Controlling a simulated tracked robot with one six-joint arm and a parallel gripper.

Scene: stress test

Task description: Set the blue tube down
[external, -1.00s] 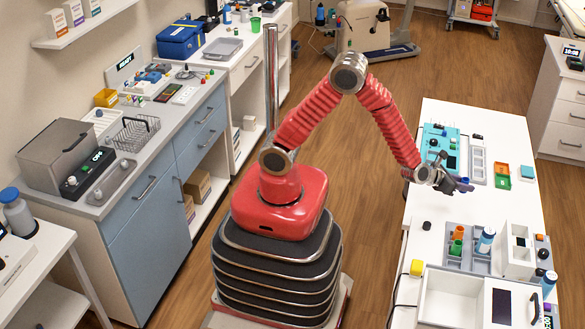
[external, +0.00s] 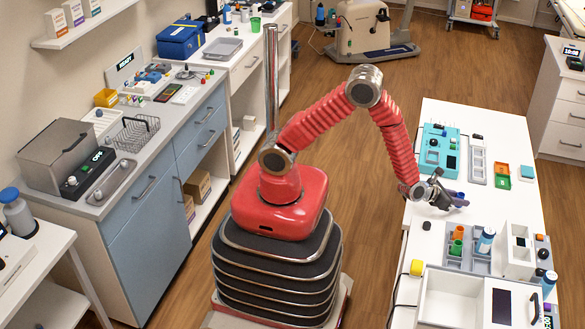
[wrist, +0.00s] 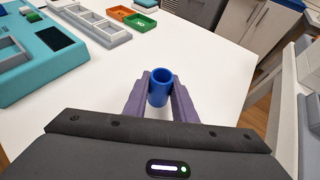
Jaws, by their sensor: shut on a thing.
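The blue tube (wrist: 159,88) is an open-topped cylinder, upright between the two purple fingers of my gripper (wrist: 160,97) in the wrist view. The fingers are shut on it from both sides. In the external view my gripper (external: 455,201) is over the white table (external: 509,127), with the tube (external: 460,195) a small blue spot at its tip. The tube's lower end is hidden, so I cannot tell whether it touches the table.
A grey rack (external: 468,262) with an orange, a green and a blue-capped tube stands nearer the camera. A teal kit (external: 440,146), a grey tray (external: 477,167) and orange and green bins (external: 501,175) lie at the far side. White tabletop around the gripper is clear.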

